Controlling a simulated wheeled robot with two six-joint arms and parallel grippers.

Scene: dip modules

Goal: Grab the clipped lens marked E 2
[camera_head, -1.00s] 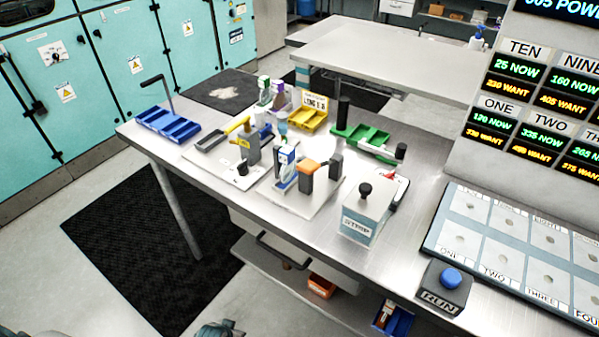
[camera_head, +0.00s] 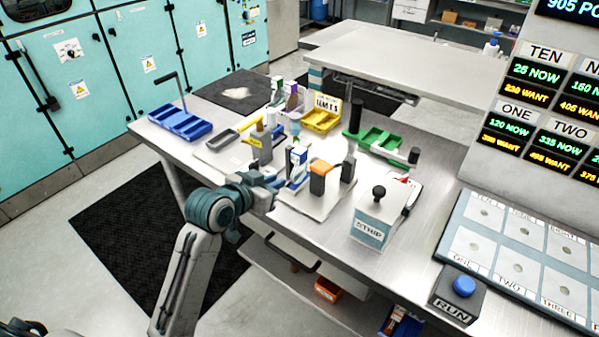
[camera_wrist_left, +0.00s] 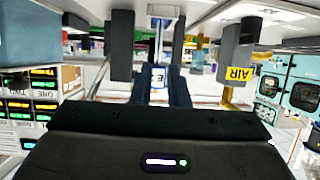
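A small white-and-blue upright piece (camera_head: 298,162) stands on the white plate on the bench in the head view. In the left wrist view, which is upside down, a small white tag (camera_wrist_left: 158,77) with dark blue marks, seemingly E 2, shows between my fingers on a pale upright piece. My left gripper (camera_wrist_left: 160,84) points toward it with its two dark fingers apart on either side; I see no clear contact. In the head view my left gripper (camera_head: 283,186) is at the front edge of that plate, its fingertips partly hidden. My right gripper is not in view.
A block labelled AIR (camera_wrist_left: 239,72) shows in the wrist view. A STRIP box (camera_head: 371,232), green tray (camera_head: 377,138), yellow tray (camera_head: 321,121) and blue tray (camera_head: 180,123) share the bench.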

